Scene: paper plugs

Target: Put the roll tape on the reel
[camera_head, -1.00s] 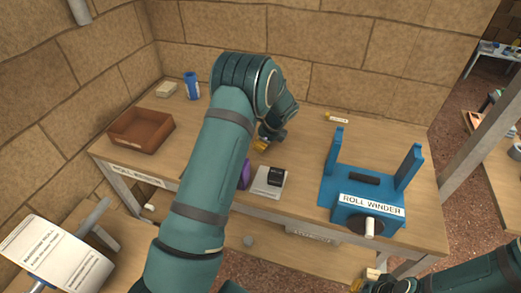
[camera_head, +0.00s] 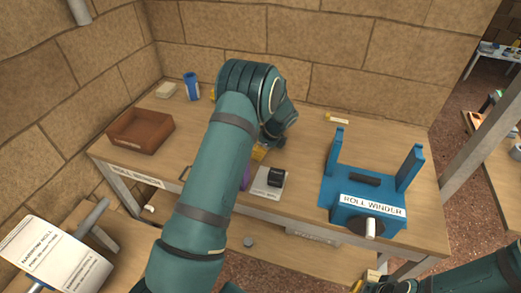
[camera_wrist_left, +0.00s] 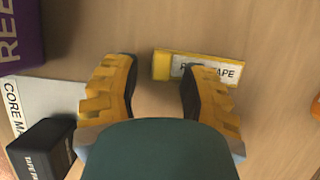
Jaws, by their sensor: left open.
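The roll tape (camera_wrist_left: 205,69), a yellow strip with a white label, lies flat on the bench in the left wrist view. My left gripper (camera_wrist_left: 155,70) is open above the bench; the tape's left end shows between its yellow fingers and the right finger overlaps part of it. I cannot tell the height gap. In the head view my left gripper (camera_head: 260,152) is behind the small plate, and my arm hides the tape. A purple block (camera_wrist_left: 20,38), lettered "REE", is partly cut off; it shows beside my arm in the head view (camera_head: 245,178). My right gripper (camera_head: 372,280) is at the bottom edge, mostly cut off.
A pale plate (camera_wrist_left: 45,95) lettered "CORE MA" bears a black block (camera_wrist_left: 42,147). The blue roll winder (camera_head: 365,208) stands at the right.

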